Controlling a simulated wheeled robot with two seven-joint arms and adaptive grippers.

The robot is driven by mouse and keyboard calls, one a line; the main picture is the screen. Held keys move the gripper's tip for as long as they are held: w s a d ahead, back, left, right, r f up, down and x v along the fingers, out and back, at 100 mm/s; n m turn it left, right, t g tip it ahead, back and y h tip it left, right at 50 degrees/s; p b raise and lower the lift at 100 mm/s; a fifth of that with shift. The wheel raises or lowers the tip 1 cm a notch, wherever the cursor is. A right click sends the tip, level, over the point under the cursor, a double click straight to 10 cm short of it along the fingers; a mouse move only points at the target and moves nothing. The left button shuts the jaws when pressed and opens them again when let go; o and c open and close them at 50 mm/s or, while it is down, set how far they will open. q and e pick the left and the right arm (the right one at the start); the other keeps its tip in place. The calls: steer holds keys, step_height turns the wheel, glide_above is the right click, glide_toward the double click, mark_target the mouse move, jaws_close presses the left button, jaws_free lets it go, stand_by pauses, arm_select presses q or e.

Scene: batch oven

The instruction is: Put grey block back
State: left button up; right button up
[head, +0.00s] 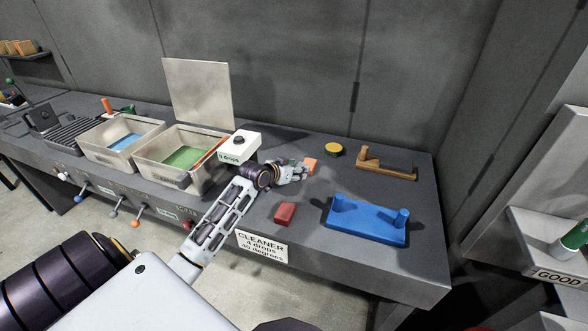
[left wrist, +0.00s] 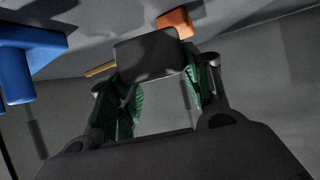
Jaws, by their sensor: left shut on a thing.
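My left gripper (head: 299,171) is over the right half of the grey bench, close to an orange block (head: 311,163). In the left wrist view, the left gripper (left wrist: 160,76) is shut on a dark grey block (left wrist: 148,54), between its green-lined fingers. The orange block (left wrist: 175,23) shows just behind the grey block there; I cannot tell whether they touch. In the head view the grey block is hidden or too small to make out. My right gripper is not in view.
A red block (head: 285,213) and a blue fixture with two posts (head: 366,221) lie nearer the front edge. A wooden fixture (head: 386,165) and a yellow-topped round piece (head: 333,149) are behind. Two open bins (head: 147,171) (head: 88,144) and a white button box (head: 242,146) stand left.

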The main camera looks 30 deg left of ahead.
arm_select(q)
steer(key=shift+r, duration=0.1)
stand_by(0.7)
steer(key=shift+p, duration=0.4)
steer(key=shift+f+b, duration=1.3)
steer(key=shift+f, duration=2.15)
steer(key=shift+f, duration=0.6)
steer(key=o, duration=1.1)
steer(key=shift+s, duration=0.2)
steer(key=shift+v, duration=5.8)
